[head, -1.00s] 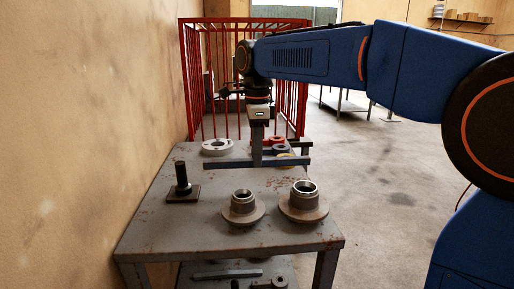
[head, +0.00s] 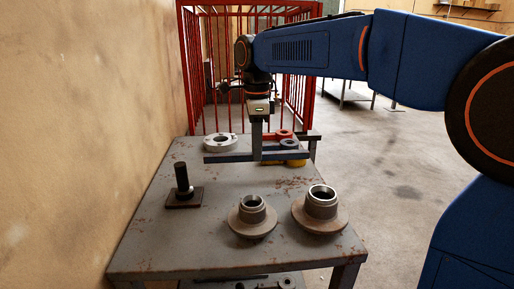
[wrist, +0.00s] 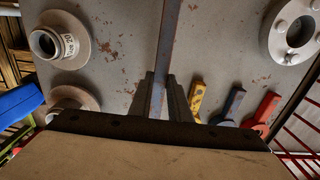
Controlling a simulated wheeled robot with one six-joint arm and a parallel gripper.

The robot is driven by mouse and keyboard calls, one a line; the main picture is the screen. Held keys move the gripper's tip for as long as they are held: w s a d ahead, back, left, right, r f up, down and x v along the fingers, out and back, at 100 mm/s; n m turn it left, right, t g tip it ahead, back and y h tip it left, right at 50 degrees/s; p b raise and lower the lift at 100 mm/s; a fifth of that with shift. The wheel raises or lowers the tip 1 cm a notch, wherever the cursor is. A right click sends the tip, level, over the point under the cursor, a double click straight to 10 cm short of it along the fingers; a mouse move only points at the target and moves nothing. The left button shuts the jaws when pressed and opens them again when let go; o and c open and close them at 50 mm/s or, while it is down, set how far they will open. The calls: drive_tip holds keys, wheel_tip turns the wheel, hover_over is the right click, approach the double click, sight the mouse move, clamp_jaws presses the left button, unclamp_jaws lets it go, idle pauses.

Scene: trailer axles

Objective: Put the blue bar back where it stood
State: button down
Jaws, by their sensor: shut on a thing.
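The blue bar (head: 228,157) is a long, thin blue-grey strip. It lies roughly level, left to right, over the far part of the table in the head view. My gripper (head: 257,154) points down and is shut on it near its middle. In the wrist view the bar (wrist: 169,40) runs up the picture from between my two dark fingers (wrist: 158,98). The gap between bar and table top is hard to judge. In the head view its right part overlaps the coloured ring-ended tools.
Red (wrist: 262,112), blue (wrist: 232,104) and yellow (wrist: 197,98) tools lie beside the bar. A pale ring flange (head: 220,142), a black post on a plate (head: 183,184) and two flanged hubs (head: 253,217) (head: 320,208) stand on the grey table (head: 150,240). A red cage (head: 215,100) rises behind.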

sight(257, 180)
drive_tip(key=shift+f, duration=3.1)
drive_tip(key=shift+f, duration=0.25)
drive_tip(key=c, duration=1.6)
unclamp_jaws()
drive_tip(key=shift+o, duration=0.2)
wheel_tip(257, 180, up, 17)
drive_tip(key=shift+r, duration=0.2)
drive_tip(key=shift+s, duration=0.15)
